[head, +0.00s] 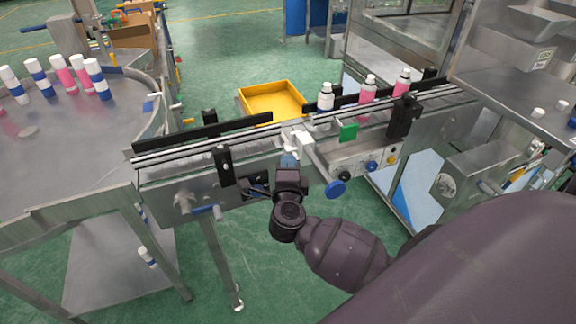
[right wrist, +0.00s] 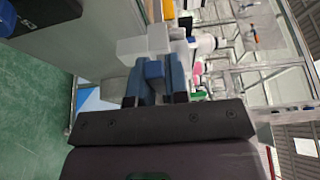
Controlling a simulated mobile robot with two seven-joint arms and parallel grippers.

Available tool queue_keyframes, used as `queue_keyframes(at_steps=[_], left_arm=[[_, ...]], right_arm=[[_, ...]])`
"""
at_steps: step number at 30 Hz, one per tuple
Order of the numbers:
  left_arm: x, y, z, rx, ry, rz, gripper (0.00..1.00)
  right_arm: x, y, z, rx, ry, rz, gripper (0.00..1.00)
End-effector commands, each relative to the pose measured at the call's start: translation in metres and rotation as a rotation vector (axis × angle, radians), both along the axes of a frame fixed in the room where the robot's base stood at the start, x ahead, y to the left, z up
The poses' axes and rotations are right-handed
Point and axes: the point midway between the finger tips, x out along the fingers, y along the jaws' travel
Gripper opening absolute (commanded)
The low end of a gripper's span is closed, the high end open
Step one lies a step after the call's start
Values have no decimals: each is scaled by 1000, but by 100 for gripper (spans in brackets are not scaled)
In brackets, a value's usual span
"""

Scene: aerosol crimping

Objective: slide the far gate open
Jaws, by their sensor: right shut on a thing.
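A white slide block (head: 297,137) sits at the conveyor rail, with a pale bar running from it to a round blue knob (head: 335,188). My right gripper (head: 289,162) is at the conveyor's near side, just below the white block. In the right wrist view its fingers (right wrist: 155,84) are shut on a small blue handle (right wrist: 153,69), which sits against a white block (right wrist: 146,44). I cannot tell for sure which part is the far gate. My left gripper is not in view.
The conveyor (head: 180,174) runs from the round metal table (head: 75,140) toward the right. Several bottles, including a white-and-blue one (head: 325,98), stand on the belt right of the gripper. A yellow tray (head: 272,101) lies behind. A black post (head: 223,165) stands left of the gripper.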

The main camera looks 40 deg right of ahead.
Motion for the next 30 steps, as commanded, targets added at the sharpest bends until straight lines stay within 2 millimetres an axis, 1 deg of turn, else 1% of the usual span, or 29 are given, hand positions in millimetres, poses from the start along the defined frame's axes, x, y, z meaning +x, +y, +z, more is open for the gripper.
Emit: queue_keyframes(at_steps=[5, 8, 11, 15, 18, 21, 24, 30], left_arm=[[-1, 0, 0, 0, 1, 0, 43], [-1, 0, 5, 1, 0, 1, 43], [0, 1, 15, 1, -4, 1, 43], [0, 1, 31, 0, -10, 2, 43], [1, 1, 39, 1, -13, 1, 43], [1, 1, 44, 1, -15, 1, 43], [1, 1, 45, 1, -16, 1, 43], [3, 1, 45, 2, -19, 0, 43]], right_arm=[[-1, 0, 0, 0, 1, 0, 0], [-6, 1, 1, 1, 2, -1, 0], [-18, 4, 2, 2, 4, -2, 0], [-39, 10, 2, 3, 5, -1, 0], [-52, 13, 1, 3, 5, -1, 0], [-61, 15, 0, 1, 4, 1, 0], [-65, 16, 0, 2, 4, 1, 0], [-66, 17, -2, 2, 4, 1, 0]])
